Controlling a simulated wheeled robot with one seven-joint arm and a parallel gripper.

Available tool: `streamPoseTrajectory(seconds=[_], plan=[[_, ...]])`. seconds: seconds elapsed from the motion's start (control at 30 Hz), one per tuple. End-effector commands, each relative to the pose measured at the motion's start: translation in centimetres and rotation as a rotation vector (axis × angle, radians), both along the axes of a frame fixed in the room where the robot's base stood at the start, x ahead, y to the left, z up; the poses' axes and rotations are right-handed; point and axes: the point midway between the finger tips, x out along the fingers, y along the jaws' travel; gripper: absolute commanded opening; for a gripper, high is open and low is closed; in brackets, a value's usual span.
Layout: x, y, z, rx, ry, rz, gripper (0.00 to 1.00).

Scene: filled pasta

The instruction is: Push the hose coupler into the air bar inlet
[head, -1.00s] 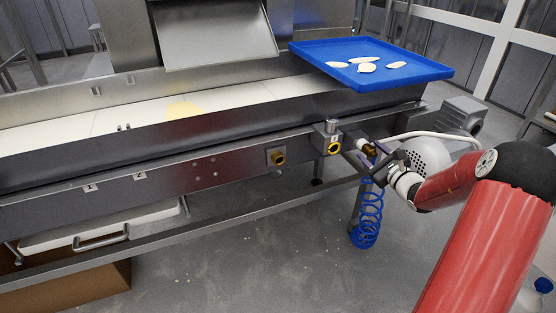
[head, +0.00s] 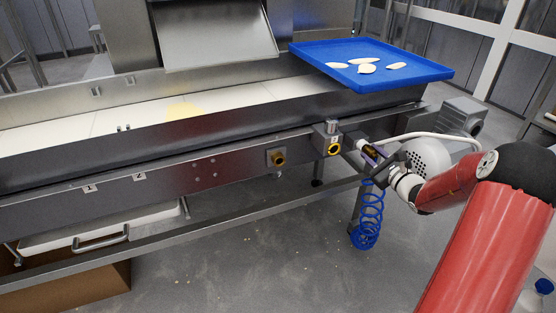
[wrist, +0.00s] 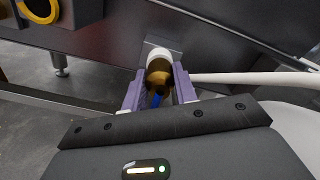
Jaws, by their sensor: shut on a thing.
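The hose coupler (wrist: 158,78) is a brass cylinder with a pale nose, between the two purple fingers of my gripper (wrist: 158,88) in the wrist view. My gripper (head: 378,158) is shut on it. In the head view the coupler (head: 368,149) is small and partly covered by a finger. A coiled blue hose (head: 369,215) hangs below it. Two yellow-ringed ports are on the machine's front: one in a grey block with a knob (head: 333,149), left of the coupler, and one on a square plate (head: 277,158). I cannot tell which is the air bar inlet. The coupler is apart from both.
A small grey plate (wrist: 163,46) lies just beyond the coupler's nose in the wrist view. A white pipe (wrist: 250,78) runs to the right of my fingers. A blue tray (head: 430,73) with several pasta pieces overhangs above. Open floor lies in front.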

Motion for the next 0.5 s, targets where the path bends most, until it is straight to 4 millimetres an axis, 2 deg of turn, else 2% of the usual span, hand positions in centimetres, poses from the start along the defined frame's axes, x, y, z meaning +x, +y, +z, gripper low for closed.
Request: streamPoseTrajectory(seconds=[0.5], plan=[[-0.61,-0.2,0.02,0.0,-0.001,0.0,0.05]])
